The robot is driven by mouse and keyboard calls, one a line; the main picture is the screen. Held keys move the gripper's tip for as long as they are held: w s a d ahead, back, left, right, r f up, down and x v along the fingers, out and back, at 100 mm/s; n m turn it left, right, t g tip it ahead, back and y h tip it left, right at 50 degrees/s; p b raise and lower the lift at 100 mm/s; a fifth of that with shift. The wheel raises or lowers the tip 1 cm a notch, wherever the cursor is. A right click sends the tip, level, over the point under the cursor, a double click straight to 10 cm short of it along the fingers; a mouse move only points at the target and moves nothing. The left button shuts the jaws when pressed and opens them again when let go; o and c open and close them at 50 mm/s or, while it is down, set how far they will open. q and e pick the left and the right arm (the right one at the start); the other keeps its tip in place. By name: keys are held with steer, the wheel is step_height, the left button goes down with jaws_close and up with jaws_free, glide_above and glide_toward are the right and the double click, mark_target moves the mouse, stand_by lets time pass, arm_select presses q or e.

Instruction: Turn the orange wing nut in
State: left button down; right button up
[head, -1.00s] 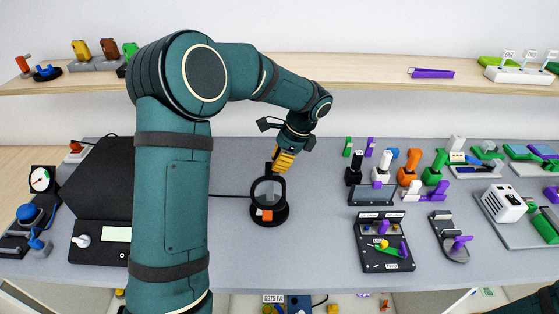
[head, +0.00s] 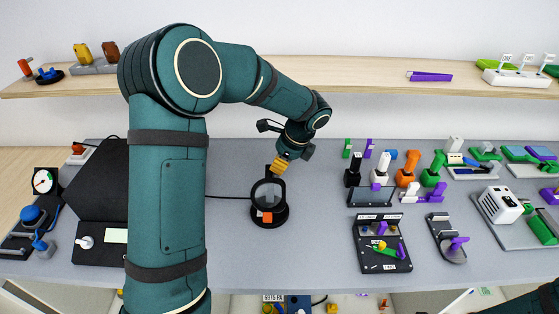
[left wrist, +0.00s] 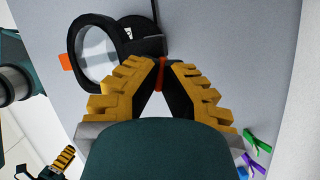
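The black round magnifier-like stand (head: 283,213) stands upright on the bench, with an orange block on the front of its round base. It also shows in the left wrist view (left wrist: 143,38), with its clear lens at the upper left. A small orange part (left wrist: 162,61), seemingly the wing nut, shows between and behind my left fingertips, mostly hidden by them. My left gripper (head: 276,171) is just behind the stand's top, fingers pointing down. In the left wrist view its fingertips (left wrist: 163,66) are close together around the orange part; whether they clamp it is unclear. My right gripper (left wrist: 45,165) shows only small.
A cable (head: 228,197) runs left from the stand. A dark panel (head: 100,205) lies to the left, behind my left arm. Several coloured fixtures and a black board (head: 366,254) fill the right side. Bench is clear between stand and board. A shelf (head: 370,82) runs behind.

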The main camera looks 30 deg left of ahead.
arm_select(q)
steer(key=shift+m+t+p, duration=0.35)
steer(key=shift+m+t, duration=0.05)
steer(key=shift+m, duration=0.7)
steer(key=c, duration=1.1)
jaws_free()
steer(key=v, duration=1.2)
steer(key=shift+s+d, duration=0.1)
steer(key=shift+d, duration=0.05)
steer(key=shift+c, duration=0.3)
